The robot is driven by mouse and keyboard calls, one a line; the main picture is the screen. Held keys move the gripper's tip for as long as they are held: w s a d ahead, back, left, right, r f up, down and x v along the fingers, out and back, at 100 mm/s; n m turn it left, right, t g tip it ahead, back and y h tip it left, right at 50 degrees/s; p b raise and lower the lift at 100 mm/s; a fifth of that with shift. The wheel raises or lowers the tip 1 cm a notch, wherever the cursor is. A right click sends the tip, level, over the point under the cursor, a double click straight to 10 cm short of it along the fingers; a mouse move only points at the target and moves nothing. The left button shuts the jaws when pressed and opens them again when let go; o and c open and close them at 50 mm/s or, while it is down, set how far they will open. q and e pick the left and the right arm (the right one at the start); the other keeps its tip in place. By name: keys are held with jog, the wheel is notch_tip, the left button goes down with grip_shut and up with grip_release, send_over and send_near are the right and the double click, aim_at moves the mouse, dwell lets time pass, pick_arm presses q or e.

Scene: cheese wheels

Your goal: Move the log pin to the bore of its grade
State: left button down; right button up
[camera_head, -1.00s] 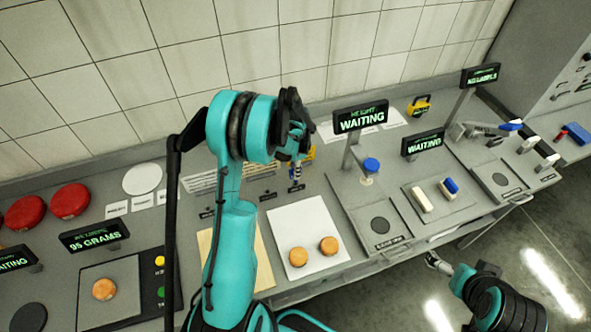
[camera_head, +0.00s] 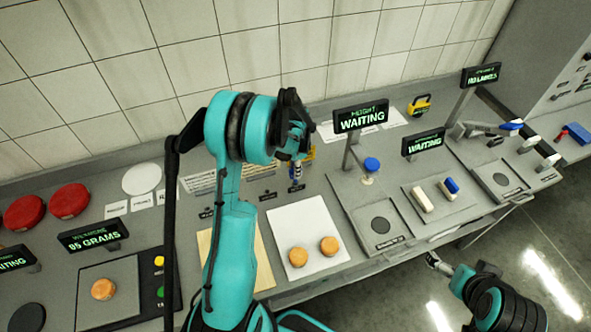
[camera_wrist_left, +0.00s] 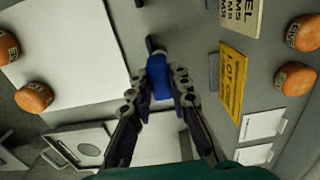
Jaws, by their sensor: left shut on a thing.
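The log pin (camera_wrist_left: 160,78) is blue. In the left wrist view it sits between both fingers of my left gripper (camera_wrist_left: 160,66), which is shut on it. In the head view my left gripper (camera_head: 298,162) is over the back of the counter, behind the white board. The pin's lower part (camera_head: 296,186) shows just below the fingers there, near a row of small dark pieces (camera_head: 268,196); I cannot tell which are bores or read their grades. In the left wrist view a dark piece (camera_wrist_left: 151,45) lies just beyond the pin. My right gripper (camera_head: 435,261) hangs beyond the counter's front edge; its jaws are unclear.
Two orange cheese wheels (camera_head: 298,257) (camera_head: 329,246) are on the white board (camera_head: 312,219). Another (camera_head: 103,289) is on the scale, whose display (camera_head: 94,235) reads 95 grams. A WAITING display (camera_head: 361,116) stands right of my left gripper. A yellow card (camera_wrist_left: 232,85) lies beside the pin.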

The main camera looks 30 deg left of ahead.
pick_arm(q)
jog(key=shift+b, duration=0.5)
dwell(0.6)
jog(key=shift+f+b, duration=1.9)
jog(key=shift+f, duration=0.15)
jog(key=c, duration=1.3)
grip_release()
jog(key=shift+c, duration=0.2)
notch_tip(320, 180, up, 12)
jog(key=shift+r, duration=0.1)
